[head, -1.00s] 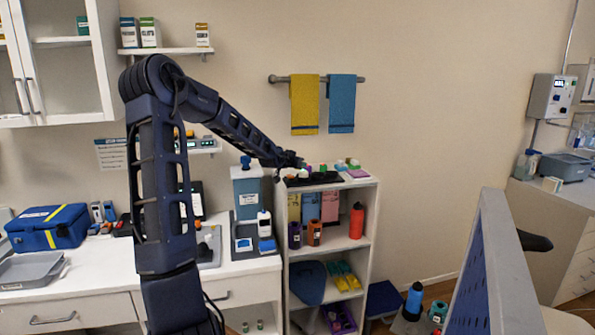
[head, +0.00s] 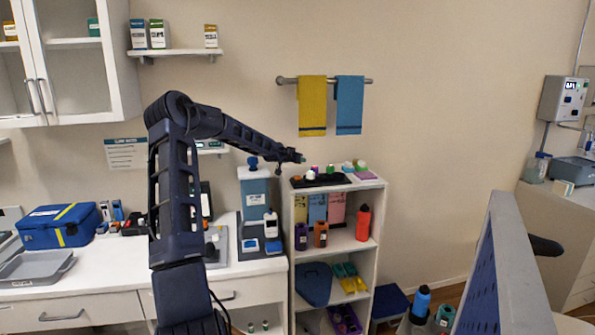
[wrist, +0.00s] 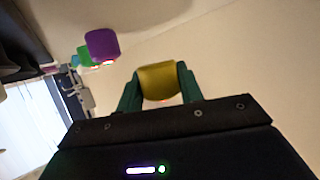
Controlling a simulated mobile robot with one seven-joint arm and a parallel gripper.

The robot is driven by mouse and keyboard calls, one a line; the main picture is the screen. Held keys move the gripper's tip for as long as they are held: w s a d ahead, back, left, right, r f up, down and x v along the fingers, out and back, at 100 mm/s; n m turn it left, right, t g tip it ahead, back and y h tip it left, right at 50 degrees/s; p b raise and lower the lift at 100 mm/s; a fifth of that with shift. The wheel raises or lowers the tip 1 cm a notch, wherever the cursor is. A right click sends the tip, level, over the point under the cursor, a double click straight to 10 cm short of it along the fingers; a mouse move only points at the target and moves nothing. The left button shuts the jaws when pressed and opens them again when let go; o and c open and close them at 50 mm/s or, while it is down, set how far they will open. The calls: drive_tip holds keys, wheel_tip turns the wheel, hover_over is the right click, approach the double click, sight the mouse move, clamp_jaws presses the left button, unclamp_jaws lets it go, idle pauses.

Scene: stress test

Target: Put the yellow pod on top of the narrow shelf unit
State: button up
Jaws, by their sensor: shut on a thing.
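The yellow pod (wrist: 158,80) is gripped between the two green fingers of my gripper (wrist: 160,90) in the wrist view. In the head view my gripper (head: 299,157) is above the left part of the top of the narrow white shelf unit (head: 381,235), apart from it. The pod is too small or hidden to make out there. A black tray (head: 322,181) with small coloured things lies on the unit's top.
A purple block (wrist: 102,44) and a green one (wrist: 83,57) show to the left in the wrist view. A blue-grey canister (head: 256,198) stands left of the unit. Yellow (head: 312,105) and blue (head: 349,104) towels hang above. A grey panel (head: 505,270) stands at right.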

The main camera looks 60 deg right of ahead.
sight(297, 173)
drive_tip(key=shift+w+d+f, duration=0.15)
drive_tip(key=shift+f, duration=2.45)
drive_tip(key=shift+f, duration=0.15)
drive_tip(key=o, duration=1)
drive_tip(key=shift+o, duration=0.2)
drive_tip(key=shift+r, duration=0.2)
drive_tip(key=v, duration=1.2)
drive_tip(key=shift+f, duration=0.1)
